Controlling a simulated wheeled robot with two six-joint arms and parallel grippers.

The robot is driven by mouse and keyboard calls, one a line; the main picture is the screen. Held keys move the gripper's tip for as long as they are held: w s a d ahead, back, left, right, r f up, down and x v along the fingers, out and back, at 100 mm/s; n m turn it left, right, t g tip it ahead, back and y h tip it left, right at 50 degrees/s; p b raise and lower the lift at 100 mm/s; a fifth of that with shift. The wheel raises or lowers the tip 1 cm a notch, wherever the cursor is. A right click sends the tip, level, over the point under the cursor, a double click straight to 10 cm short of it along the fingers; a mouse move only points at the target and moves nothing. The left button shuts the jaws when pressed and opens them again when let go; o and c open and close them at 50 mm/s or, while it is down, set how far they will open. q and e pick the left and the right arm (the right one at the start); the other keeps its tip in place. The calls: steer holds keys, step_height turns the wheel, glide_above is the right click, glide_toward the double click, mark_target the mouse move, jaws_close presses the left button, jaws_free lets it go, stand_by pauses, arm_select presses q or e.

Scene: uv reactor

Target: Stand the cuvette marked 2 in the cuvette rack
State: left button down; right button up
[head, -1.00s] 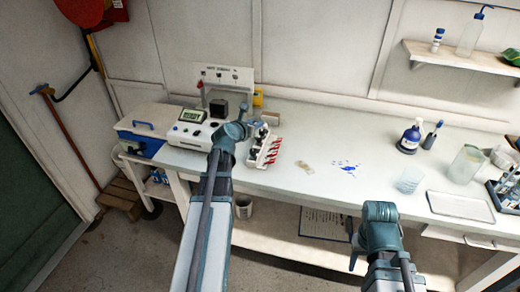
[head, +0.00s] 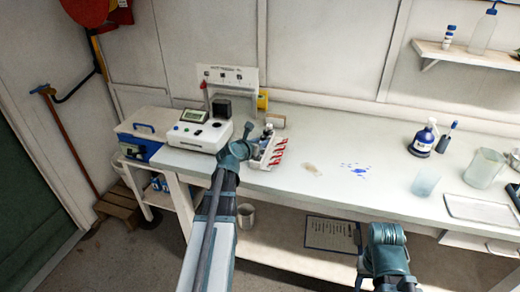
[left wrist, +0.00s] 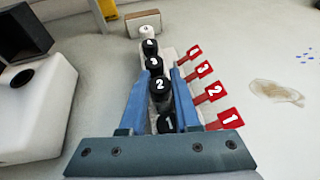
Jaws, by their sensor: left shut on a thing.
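The cuvette marked 2 (left wrist: 160,87) has a black cap and stands in line with other capped cuvettes at the cuvette rack (head: 262,163). My left gripper (left wrist: 163,80) is shut on it, one blue finger on each side. How deep the cuvette sits is hidden. The rack carries red tags numbered 1 to 4, and tag 2 (left wrist: 214,91) is beside this cuvette. Cap 1 (left wrist: 168,123) is nearer the gripper body; caps 3 (left wrist: 153,65) and 4 (left wrist: 149,47) are beyond. My right arm is at the lower right in the head view; its jaws are unclear.
A white instrument (head: 198,135) with a display and a black block stands left of the rack. A white cap (left wrist: 146,30) is at the row's far end. Brown and blue stains mark the bench right of the rack. A blue bottle (head: 422,142) and beakers stand further right.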

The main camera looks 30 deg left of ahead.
arm_select(q)
steer(key=shift+f, duration=0.1)
steer(key=shift+f, duration=0.1)
steer(key=shift+f, duration=0.15)
steer(key=c, duration=0.6)
jaws_free()
steer(key=shift+r, duration=0.2)
steer(key=shift+s+r+p, duration=0.25)
steer(key=shift+s+p, duration=0.05)
steer(key=shift+p, duration=0.05)
steer(key=p+v, duration=0.4)
steer(key=v, duration=0.7)
steer(key=shift+s, duration=0.2)
